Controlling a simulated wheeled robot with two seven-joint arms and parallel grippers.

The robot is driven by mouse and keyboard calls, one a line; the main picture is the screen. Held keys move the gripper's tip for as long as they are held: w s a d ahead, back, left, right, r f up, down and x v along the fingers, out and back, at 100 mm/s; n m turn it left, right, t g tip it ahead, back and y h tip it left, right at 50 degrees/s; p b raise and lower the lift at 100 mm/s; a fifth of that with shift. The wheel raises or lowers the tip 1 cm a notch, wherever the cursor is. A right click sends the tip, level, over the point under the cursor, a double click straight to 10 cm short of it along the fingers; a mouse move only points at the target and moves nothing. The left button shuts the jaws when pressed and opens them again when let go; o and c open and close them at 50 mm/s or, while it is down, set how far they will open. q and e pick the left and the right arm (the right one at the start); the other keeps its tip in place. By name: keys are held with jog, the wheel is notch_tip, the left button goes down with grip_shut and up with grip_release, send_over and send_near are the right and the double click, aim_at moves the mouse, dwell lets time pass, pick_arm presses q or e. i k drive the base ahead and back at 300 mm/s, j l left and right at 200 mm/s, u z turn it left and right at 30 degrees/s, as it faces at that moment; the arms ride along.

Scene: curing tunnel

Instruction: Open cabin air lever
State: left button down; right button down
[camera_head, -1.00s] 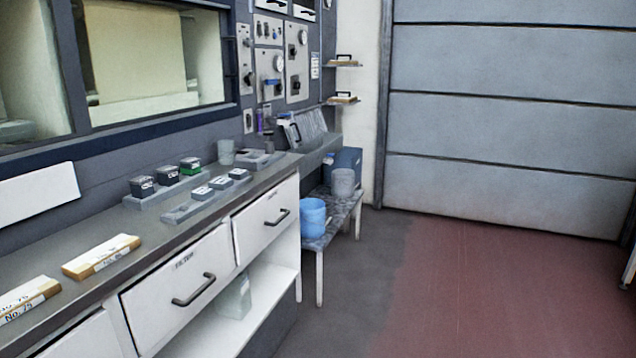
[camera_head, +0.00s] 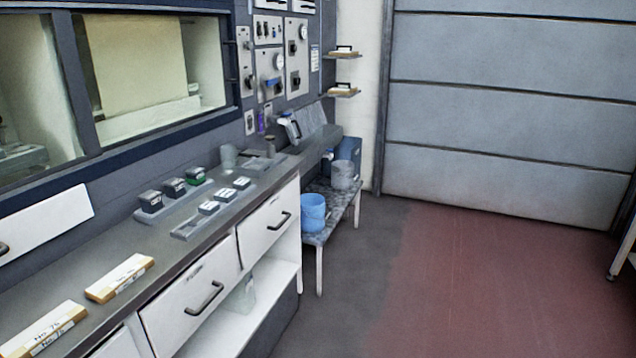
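Neither of my grippers shows in the head view.
A long counter (camera_head: 120,240) with drawers runs along the left, bearing small boxes (camera_head: 173,187) and wooden-ended blocks (camera_head: 120,277). A low bench (camera_head: 322,237) holds a blue bucket (camera_head: 312,213) and a grey bucket (camera_head: 343,174). The red floor (camera_head: 470,290) at right is clear.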

aim_at(269, 82)
jog(key=i+u, duration=0.15)
jog(key=i, duration=0.65)
jog(key=i+l+u, duration=0.1)
jog(key=i, duration=0.65)
